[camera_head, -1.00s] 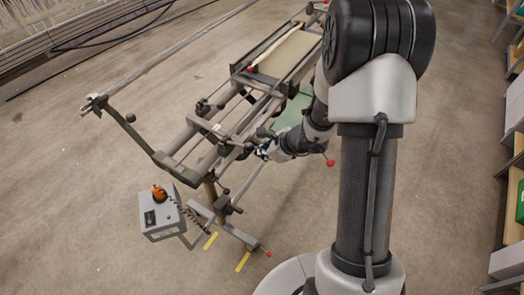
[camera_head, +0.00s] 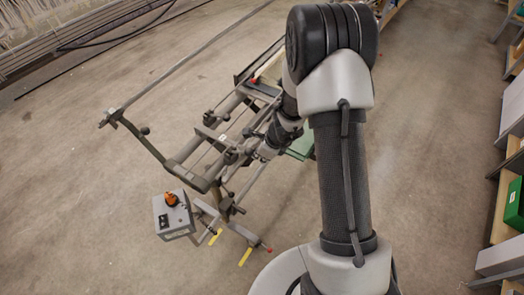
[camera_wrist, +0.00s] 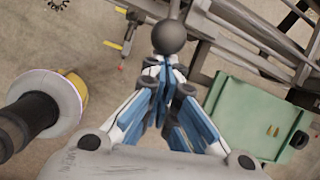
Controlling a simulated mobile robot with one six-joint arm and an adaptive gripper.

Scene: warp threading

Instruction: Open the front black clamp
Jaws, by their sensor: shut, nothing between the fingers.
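The metal frame machine (camera_head: 180,165) stands on the floor left of my arm in the head view. In the wrist view a round black knob (camera_wrist: 170,37), seemingly the black clamp's handle, sits just beyond my fingertips. My gripper (camera_wrist: 164,72), with blue-faced fingers, is shut and empty. Its tips are close to the knob; I cannot tell whether they touch it. In the head view my gripper is small and partly lost among the frame's dark parts near its front end. The clamp's body is not clear there.
A grey control box (camera_head: 174,215) with an orange knob stands at the frame's front left. Yellow-ended pedals (camera_head: 245,256) lie low beside it. A green tray (camera_wrist: 255,115) is at the right in the wrist view. Shelves (camera_head: 508,205) line the right side. Open floor lies left.

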